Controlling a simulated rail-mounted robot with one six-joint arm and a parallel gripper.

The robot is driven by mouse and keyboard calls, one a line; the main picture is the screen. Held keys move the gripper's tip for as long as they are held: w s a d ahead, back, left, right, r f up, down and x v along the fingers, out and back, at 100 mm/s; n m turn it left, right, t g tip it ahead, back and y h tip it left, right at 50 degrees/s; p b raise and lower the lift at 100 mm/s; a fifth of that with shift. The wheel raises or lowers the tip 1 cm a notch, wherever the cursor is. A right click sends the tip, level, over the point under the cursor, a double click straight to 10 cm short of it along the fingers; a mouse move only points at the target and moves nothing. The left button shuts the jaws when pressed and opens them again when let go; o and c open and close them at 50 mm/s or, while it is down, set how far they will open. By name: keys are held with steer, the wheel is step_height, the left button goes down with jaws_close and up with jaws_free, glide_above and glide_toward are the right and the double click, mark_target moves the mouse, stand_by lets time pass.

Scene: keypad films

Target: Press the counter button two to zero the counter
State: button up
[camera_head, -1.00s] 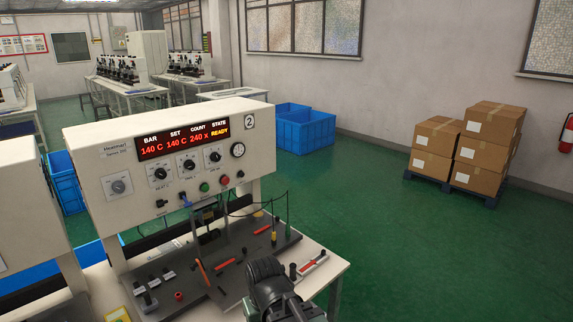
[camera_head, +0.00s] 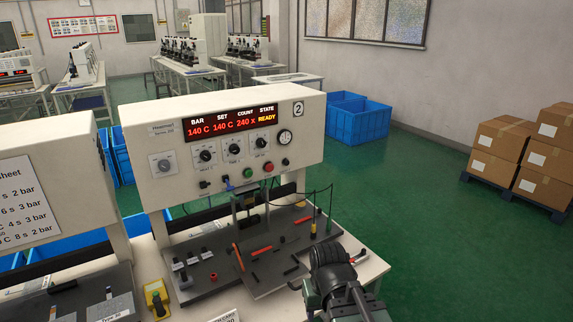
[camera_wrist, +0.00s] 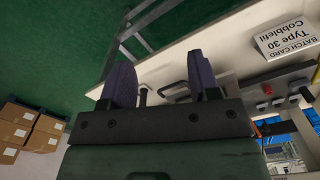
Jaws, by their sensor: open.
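The station marked 2 has a white panel (camera_head: 135,150) with a red display (camera_head: 230,122) reading BAR 140 C, SET 140 C, COUNT 240 x, STATE READY. Below it are three dials, a green button (camera_head: 248,172), a red button (camera_head: 268,167) and a small black knob (camera_head: 285,162). No counter label on a button is readable. My gripper is open and empty in the wrist view (camera_wrist: 160,78), its two dark fingers apart over the bench edge. In the head view my arm's end is low, right of centre, in front of the bench and well apart from the panel.
Tools and wires lie on the dark bench plate (camera_head: 225,292) below the panel. A yellow device (camera_head: 157,298) sits left of it. A neighbouring station with a sheet (camera_head: 20,207) stands left.

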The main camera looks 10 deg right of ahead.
steer(key=shift+c, duration=0.2)
jaws_close()
stand_by(1.4)
